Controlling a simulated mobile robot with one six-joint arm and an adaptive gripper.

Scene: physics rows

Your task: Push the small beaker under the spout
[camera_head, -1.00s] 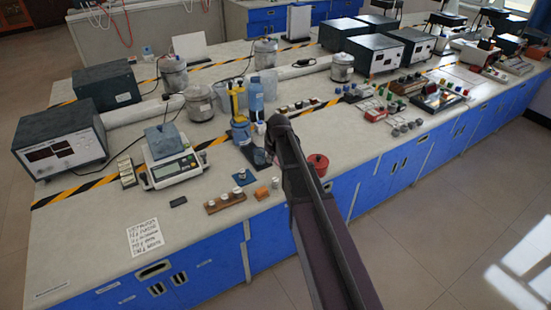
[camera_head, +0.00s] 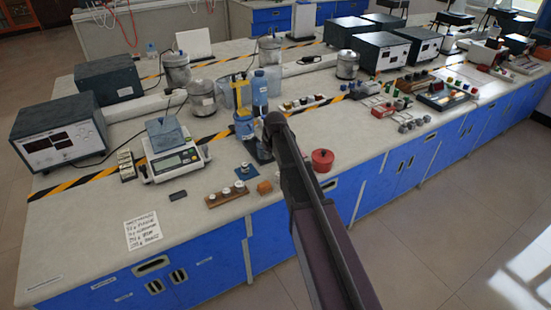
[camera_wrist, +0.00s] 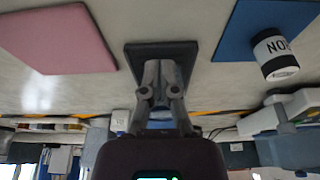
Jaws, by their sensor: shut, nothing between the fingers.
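My gripper (camera_wrist: 160,90) is shut and empty in the wrist view, its fingertips at a dark square plate (camera_wrist: 138,55); I cannot tell whether they touch it. In the head view my arm hides most of this spot. A blue dispenser with a yellow top (camera_head: 243,122) stands just left of my arm's end, beside a blue bottle (camera_head: 260,90). I cannot make out its spout. A clear vessel (camera_head: 226,95) stands behind the dispenser. I cannot pick out the small beaker with certainty; it may be hidden by my arm.
A blue mat (camera_wrist: 230,40) carries a black-and-white labelled cylinder (camera_wrist: 275,55). A pink mat (camera_wrist: 60,38) lies on the other side. A balance (camera_head: 175,160), a wooden weight block (camera_head: 226,195) and an orange block (camera_head: 264,188) are left of my arm; a red pot (camera_head: 322,161) is right.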

